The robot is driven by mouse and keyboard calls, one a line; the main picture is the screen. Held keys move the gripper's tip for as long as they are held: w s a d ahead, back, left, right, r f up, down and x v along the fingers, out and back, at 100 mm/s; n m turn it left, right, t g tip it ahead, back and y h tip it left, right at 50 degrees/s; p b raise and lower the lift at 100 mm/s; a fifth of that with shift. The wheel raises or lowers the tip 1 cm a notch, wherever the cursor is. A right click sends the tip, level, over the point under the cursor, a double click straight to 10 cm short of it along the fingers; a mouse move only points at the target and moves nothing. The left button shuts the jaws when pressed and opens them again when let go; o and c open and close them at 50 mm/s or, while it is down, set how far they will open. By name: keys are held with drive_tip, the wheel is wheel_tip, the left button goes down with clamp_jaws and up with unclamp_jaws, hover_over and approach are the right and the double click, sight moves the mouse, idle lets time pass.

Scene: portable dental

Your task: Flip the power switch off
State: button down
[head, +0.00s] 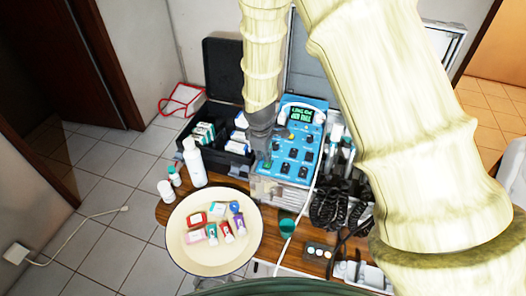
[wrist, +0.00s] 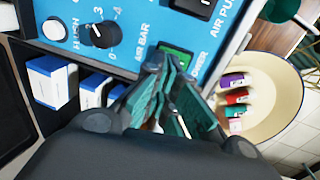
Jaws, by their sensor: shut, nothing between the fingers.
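The blue control panel (head: 301,119) of the dental unit stands on the wooden table, and it fills the top of the wrist view (wrist: 120,20). The green power switch (wrist: 178,56) sits beside the POWER label at the panel's lower edge, partly covered by my fingertips. In the head view, a green spot (head: 267,164) shows at the panel's lower left, right by my fingers. My gripper (wrist: 165,66) is shut and empty, its tips at or just over the switch. Whether they touch it I cannot tell. In the head view my gripper (head: 264,153) reaches down onto the panel's left side.
A cream round tray (head: 188,256) with several small tubes and boxes lies in front of the panel. A white bottle (head: 194,163) and an open black case (head: 240,157) stand left. Coiled black cords (head: 341,207) lie right.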

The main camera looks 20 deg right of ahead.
idle(0.5)
drive_tip(key=shift+d+f, duration=0.1)
drive_tip(key=shift+f, duration=0.15)
drive_tip(key=shift+s+a+r+p, duration=0.1)
drive_tip(key=shift+s+a+p, duration=0.35)
drive_tip(key=shift+s+a, duration=0.15)
drive_tip(key=shift+d, duration=0.1)
idle(0.3)
drive_tip(key=r+p, duration=0.3)
drive_tip(key=shift+s+r, duration=0.25)
drive_tip(key=shift+r, duration=0.15)
wheel_tip(320, 180, up, 10)
drive_tip(key=s+a+b, duration=0.1)
drive_tip(key=b, duration=0.2)
drive_tip(key=shift+s+a+b, duration=0.15)
drive_tip(key=shift+s+b, duration=0.05)
drive_tip(key=shift+b, duration=0.1)
idle(0.4)
